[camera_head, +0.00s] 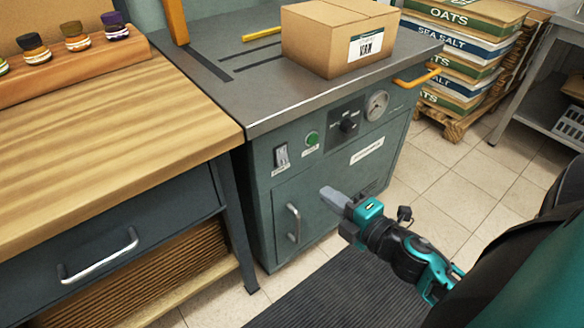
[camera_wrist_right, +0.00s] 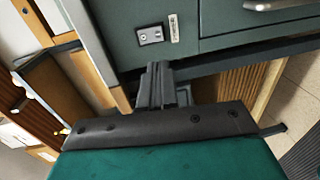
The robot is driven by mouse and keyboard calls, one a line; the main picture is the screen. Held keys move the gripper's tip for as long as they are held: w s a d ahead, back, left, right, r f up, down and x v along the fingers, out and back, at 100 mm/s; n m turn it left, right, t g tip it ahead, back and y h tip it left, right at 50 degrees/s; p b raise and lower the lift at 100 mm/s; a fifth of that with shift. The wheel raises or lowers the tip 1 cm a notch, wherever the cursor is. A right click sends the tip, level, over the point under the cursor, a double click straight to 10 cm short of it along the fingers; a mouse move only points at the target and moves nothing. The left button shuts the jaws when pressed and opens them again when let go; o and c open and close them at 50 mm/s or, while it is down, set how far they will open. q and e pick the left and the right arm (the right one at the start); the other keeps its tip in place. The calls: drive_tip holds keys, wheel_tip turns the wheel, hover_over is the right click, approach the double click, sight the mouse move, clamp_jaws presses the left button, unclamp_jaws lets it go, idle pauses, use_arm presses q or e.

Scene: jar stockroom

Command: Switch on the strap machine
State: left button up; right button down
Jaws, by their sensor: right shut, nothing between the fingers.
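The strap machine (camera_head: 262,190) is a grey-green cabinet with a dark metal top. Its front carries a rocker switch (camera_head: 281,156) on a light plate, a green button (camera_head: 312,139), a black knob (camera_head: 348,125) and a round gauge (camera_head: 377,105). The switch position is too small to tell. My right gripper (camera_head: 328,194) is shut and empty, in front of the lower cabinet, below and right of the switch. In the right wrist view, its fingers (camera_wrist_right: 157,84) point toward the panel, with a switch plate (camera_wrist_right: 150,35) beyond the tips. My left gripper is not in view.
A cardboard box (camera_head: 315,40) sits on the machine. A wooden-topped bench (camera_head: 110,130) with jars adjoins it at left. Stacked sacks (camera_head: 465,45) stand behind right; a dark mat (camera_head: 330,295) lies in front.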

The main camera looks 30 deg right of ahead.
sight(284, 163)
drive_tip(key=w, duration=0.4)
drive_tip(key=w+f, duration=0.1)
drive_tip(key=w, duration=0.3)
drive_tip(key=w+a+f, duration=0.1)
drive_tip(key=w, duration=0.4)
drive_tip(key=shift+w, duration=0.2)
drive_tip(key=shift+b, duration=0.3)
